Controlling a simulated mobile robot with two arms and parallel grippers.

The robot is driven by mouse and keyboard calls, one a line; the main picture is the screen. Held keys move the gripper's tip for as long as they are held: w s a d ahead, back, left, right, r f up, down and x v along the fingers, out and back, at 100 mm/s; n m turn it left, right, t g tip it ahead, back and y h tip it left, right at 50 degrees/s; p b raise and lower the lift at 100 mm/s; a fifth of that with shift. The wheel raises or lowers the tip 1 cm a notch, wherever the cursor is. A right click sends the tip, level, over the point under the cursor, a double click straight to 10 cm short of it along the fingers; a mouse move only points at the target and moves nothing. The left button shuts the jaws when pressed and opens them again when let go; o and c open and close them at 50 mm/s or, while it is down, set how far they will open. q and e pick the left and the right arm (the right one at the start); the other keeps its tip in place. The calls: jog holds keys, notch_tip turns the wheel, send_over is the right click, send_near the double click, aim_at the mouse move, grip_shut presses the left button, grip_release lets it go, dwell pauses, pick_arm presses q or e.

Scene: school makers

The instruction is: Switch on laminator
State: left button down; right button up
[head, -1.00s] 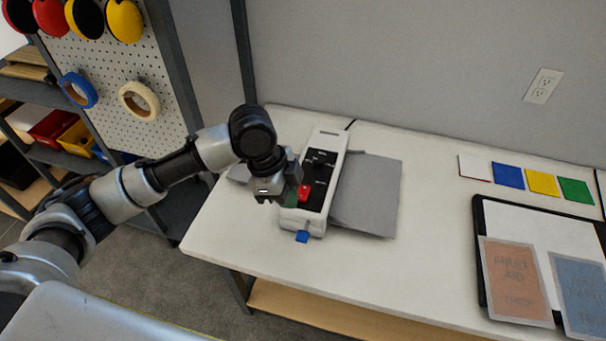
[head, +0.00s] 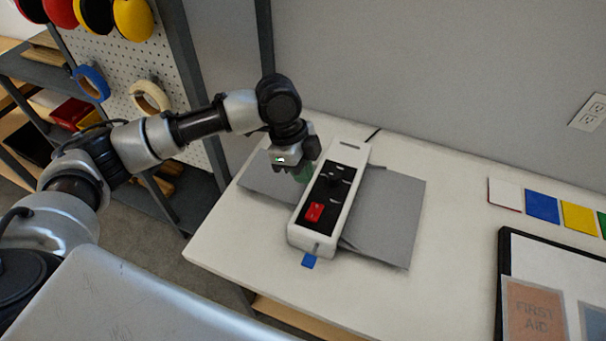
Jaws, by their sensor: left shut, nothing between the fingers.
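The laminator (head: 349,157) is a long white machine with a black control panel, standing on the white table. A red rocker switch (head: 314,212) sits at the near end of the panel, uncovered in this view. A dark knob (head: 333,181) stands farther up the panel. A blue tab (head: 309,261) sticks out at the near end. My left gripper (head: 291,176) is shut and empty, just left of the laminator's panel, beyond and to the left of the red switch. A green patch shows beside its fingertips, partly hidden. My right gripper is out of view.
Grey trays (head: 385,215) extend from both sides of the laminator. Coloured cards (head: 541,205) and a black-edged board (head: 503,262) with printed sheets lie at the right. The table (head: 450,225) is clear between them. A wall stands behind.

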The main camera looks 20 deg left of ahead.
aim_at(312, 218)
pick_arm(q)
jog(key=x, duration=0.3)
jog(key=p+x, duration=0.1)
jog(key=x, duration=0.2)
jog(key=p+x, duration=0.1)
jog(key=x, duration=0.2)
jog(key=shift+s+a+f, duration=0.2)
jog(key=shift+a+f, duration=0.05)
jog(key=shift+f, duration=1)
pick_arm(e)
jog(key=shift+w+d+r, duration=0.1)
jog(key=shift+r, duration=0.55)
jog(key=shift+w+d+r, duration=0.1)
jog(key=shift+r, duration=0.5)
pick_arm(q)
jog(key=shift+s, duration=0.1)
jog(key=shift+s+f+p, duration=0.2)
jog(key=shift+f+p, duration=0.15)
jog(key=shift+w, duration=0.1)
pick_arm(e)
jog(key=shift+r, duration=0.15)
pick_arm(q)
jog(key=shift+w+r, duration=0.1)
jog(key=shift+r, duration=0.05)
jog(key=shift+w+r, duration=0.3)
jog(key=shift+w, duration=0.35)
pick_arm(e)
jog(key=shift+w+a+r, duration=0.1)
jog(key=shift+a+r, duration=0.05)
